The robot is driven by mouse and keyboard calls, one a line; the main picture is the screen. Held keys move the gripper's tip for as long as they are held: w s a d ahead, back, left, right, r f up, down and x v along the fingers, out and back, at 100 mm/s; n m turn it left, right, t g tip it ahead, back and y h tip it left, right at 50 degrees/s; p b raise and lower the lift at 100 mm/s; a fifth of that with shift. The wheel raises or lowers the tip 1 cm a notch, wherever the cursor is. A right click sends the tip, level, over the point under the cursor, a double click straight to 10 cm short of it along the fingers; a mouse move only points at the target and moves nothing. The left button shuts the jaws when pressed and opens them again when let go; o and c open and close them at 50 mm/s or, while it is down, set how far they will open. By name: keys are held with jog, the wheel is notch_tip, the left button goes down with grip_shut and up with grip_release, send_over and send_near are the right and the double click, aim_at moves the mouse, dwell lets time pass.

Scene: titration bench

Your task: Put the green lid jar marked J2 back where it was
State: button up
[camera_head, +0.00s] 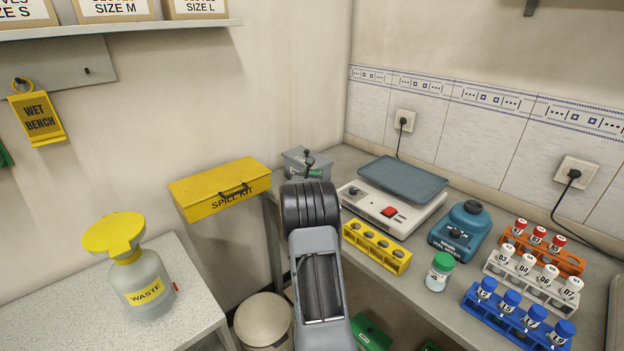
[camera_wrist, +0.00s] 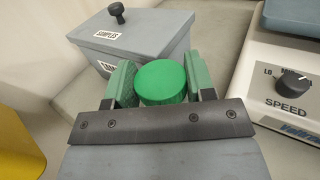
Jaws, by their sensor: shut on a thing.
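In the wrist view my gripper (camera_wrist: 158,78) is shut on a jar with a round green lid (camera_wrist: 163,86), one green finger pad on each side. The held jar's body and any J2 mark on it are hidden. It is close in front of the grey samples box (camera_wrist: 135,45); I cannot tell whether it touches the bench. In the head view my arm hides the held jar. Another green-lidded jar (camera_head: 438,273) stands upright on the bench, its mark too small to read.
Around that jar stand a yellow rack (camera_head: 376,249), a blue vial mixer (camera_head: 460,231) and a blue tube rack (camera_head: 517,322). A shaker (camera_head: 393,208) with a speed knob (camera_wrist: 291,83) is right of my gripper. A yellow spill kit (camera_head: 220,189) is at left.

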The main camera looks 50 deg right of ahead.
jog(key=shift+f, duration=0.6)
jog(key=shift+f, duration=0.1)
jog(key=shift+f, duration=0.1)
jog(key=o, duration=1.1)
